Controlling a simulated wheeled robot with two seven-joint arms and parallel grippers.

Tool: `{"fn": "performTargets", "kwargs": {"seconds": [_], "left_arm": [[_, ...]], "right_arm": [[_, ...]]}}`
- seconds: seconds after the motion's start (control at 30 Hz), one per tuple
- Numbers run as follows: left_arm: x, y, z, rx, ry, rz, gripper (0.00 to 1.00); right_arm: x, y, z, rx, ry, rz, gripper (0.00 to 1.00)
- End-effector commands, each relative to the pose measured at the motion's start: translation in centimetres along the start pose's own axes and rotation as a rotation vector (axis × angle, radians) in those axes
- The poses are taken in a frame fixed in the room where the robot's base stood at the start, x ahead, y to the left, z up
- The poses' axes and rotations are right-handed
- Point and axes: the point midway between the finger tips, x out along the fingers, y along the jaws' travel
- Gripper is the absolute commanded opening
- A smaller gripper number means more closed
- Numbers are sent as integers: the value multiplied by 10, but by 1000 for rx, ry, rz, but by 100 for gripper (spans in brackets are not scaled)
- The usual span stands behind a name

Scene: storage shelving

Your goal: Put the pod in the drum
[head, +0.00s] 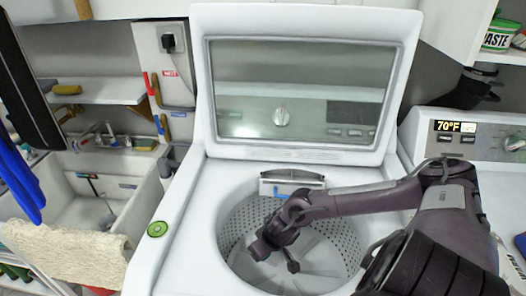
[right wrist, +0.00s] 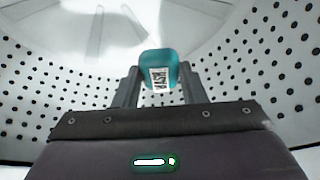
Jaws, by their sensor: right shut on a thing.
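The pod (right wrist: 158,68) is a small teal block with a white printed label. In the right wrist view it sits between the fingertips of my right gripper (right wrist: 159,84), which is shut on it. In the head view my right gripper (head: 276,257) reaches down into the washer's open drum (head: 342,235), and the pod is hidden there. The perforated drum wall surrounds the pod in the right wrist view. The pod is still held, and its height above the drum floor is hard to tell. My left gripper is not in view.
The washer lid (head: 305,152) stands open behind the drum. A sink (head: 95,190) with a beige towel (head: 65,255) is at left. Another machine's control panel (head: 475,137) is at right.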

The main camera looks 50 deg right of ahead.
Motion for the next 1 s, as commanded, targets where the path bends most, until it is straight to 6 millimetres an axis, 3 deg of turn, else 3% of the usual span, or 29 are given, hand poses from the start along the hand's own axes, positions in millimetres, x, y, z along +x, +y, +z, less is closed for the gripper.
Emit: {"fn": "performTargets", "kwargs": {"seconds": [0.33,1.0], "left_arm": [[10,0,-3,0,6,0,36],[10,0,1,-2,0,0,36]], "right_arm": [[39,0,16,1,-1,0,16],[51,0,22,0,-1,1,16]]}}
